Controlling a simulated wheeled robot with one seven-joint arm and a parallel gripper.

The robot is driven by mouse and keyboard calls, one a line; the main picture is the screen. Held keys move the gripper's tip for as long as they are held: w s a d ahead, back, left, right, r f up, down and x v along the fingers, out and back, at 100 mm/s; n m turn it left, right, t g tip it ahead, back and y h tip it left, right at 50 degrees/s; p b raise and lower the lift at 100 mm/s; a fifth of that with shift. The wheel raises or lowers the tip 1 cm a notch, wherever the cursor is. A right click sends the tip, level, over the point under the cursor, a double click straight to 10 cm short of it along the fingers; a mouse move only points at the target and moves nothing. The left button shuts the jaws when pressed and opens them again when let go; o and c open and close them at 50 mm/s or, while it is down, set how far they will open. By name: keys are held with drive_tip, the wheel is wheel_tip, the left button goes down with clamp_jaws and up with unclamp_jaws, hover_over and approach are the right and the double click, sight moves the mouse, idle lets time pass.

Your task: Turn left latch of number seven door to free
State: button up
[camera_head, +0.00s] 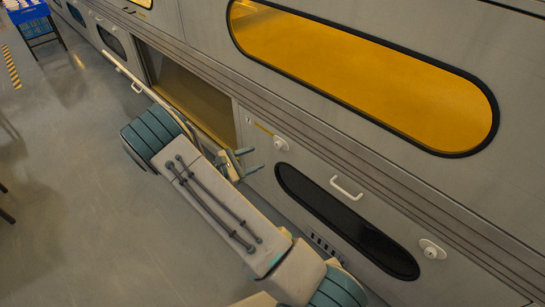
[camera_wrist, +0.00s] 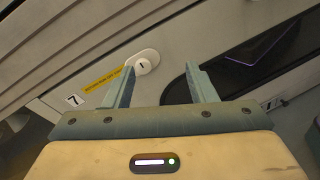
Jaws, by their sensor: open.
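The number seven door is a grey panel with a long dark oval window (camera_head: 345,220) and a white handle (camera_head: 346,187). Its left latch (camera_head: 280,143) is a white rounded plate with a knob. In the wrist view this latch (camera_wrist: 143,62) shows a short dark mark on the knob, beside a yellow label strip (camera_wrist: 103,79) and a "7" plate (camera_wrist: 73,100). The right latch (camera_head: 432,249) is at the door's other end. My gripper (camera_head: 250,161) is open and empty, left of the left latch. In the wrist view, the left fingertip overlaps the latch plate's edge; contact cannot be told.
An open bay (camera_head: 188,90) lies left of the door, with a long white bar (camera_head: 122,74) along its front. A large amber window (camera_head: 360,80) is above. The grey floor (camera_head: 75,200) at left is mostly clear. A blue crate (camera_head: 27,10) stands far off.

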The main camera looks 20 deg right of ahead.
sight(276, 146)
wheel_tip(276, 146, down, 6)
drive_tip(key=w+a+n+t+b, duration=0.2)
drive_tip(key=w+n+t, duration=0.1)
drive_tip(key=shift+h, duration=0.4)
drive_tip(key=b+x, duration=0.1)
drive_tip(key=x, duration=1.3)
drive_tip(key=shift+s+f+b, duration=0.1)
drive_tip(key=shift+f+b, duration=0.05)
drive_tip(key=shift+b, duration=0.2)
clamp_jaws()
drive_tip(key=shift+a, duration=0.1)
